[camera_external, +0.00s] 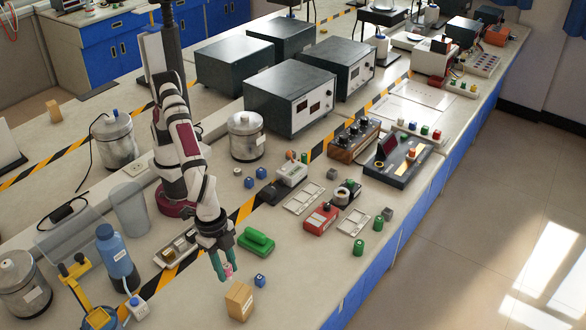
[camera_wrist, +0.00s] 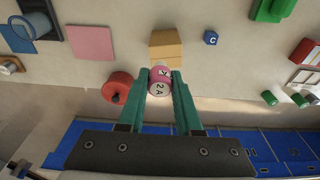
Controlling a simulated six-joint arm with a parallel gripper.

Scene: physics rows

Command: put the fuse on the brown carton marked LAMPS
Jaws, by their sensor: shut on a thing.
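My gripper (camera_external: 226,270) is shut on the fuse (camera_external: 228,269), a small pink and white cylinder. In the wrist view, the fuse (camera_wrist: 159,82) sits between the green fingertips and shows "2A" on its end. The brown carton (camera_external: 239,301) stands on the bench just below and to the right of the fingertips in the external view. In the wrist view, the carton (camera_wrist: 166,45) appears just beyond the fuse. Its marking is too small to read. The exact gap between fuse and carton cannot be told.
A blue block (camera_external: 260,281) lies right of the carton, and a green object (camera_external: 256,241) lies behind it. A blue bottle (camera_external: 117,258) and a yellow stand (camera_external: 88,297) are at left. A red round thing (camera_wrist: 117,87) shows left of the fingers. The bench's front edge is near.

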